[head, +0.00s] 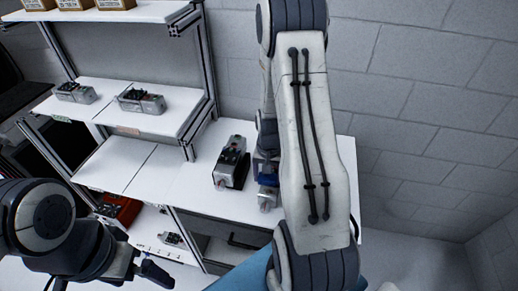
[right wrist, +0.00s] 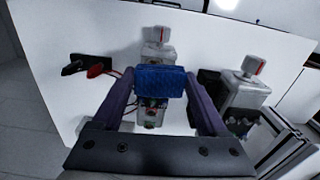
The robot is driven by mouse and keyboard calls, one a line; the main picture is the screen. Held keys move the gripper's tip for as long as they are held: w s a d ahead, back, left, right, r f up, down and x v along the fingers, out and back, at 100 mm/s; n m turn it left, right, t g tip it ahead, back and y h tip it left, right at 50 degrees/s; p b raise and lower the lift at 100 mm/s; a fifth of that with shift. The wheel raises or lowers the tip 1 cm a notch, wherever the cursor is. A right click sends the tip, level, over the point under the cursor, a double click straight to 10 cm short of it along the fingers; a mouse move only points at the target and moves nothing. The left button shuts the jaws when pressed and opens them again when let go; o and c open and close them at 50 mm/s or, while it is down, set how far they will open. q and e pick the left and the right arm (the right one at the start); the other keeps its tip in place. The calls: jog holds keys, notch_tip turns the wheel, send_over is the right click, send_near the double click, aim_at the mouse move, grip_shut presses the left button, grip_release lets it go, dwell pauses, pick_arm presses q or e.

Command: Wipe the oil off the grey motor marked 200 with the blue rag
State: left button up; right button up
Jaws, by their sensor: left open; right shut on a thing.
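In the right wrist view, my right gripper (right wrist: 160,92) is shut on the folded blue rag (right wrist: 160,81). The rag is across the middle of a grey motor (right wrist: 157,50), whose shaft end shows above it and whose connectors show below it. I cannot tell whether the rag presses on it. No 200 mark or oil is readable. In the head view, the rag (head: 267,178) and this motor (head: 266,201) show beside my right arm, which hides much of them. My left gripper (head: 106,279) is open and empty at the lower left, away from the motors.
A second grey motor (head: 231,165) stands just left on the white table (head: 205,190); it shows at right in the wrist view (right wrist: 245,92). A red-and-black item (right wrist: 97,70) lies nearby. The shelf (head: 172,121) holds more motors. A red bin (head: 122,209) is below.

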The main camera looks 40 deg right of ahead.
jog(key=shift+w+d+r, duration=0.1)
jog(key=shift+d+r, duration=0.3)
jog(key=shift+d, duration=0.05)
jog(key=shift+w+d+f+m, duration=0.1)
jog(key=shift+m, duration=0.2)
notch_tip(320, 180, down, 3)
jog(key=b, duration=0.2)
jog(key=shift+w+b, duration=0.15)
jog(key=shift+b, duration=0.15)
pick_arm(q)
jog(key=shift+w+f+b, duration=0.25)
jog(key=shift+f+b, duration=0.15)
jog(key=shift+f, duration=0.5)
jog(key=shift+w+f+b, duration=0.2)
jog(key=shift+f+b, duration=0.15)
jog(key=shift+f, duration=0.5)
pick_arm(e)
jog(key=shift+f, duration=0.95)
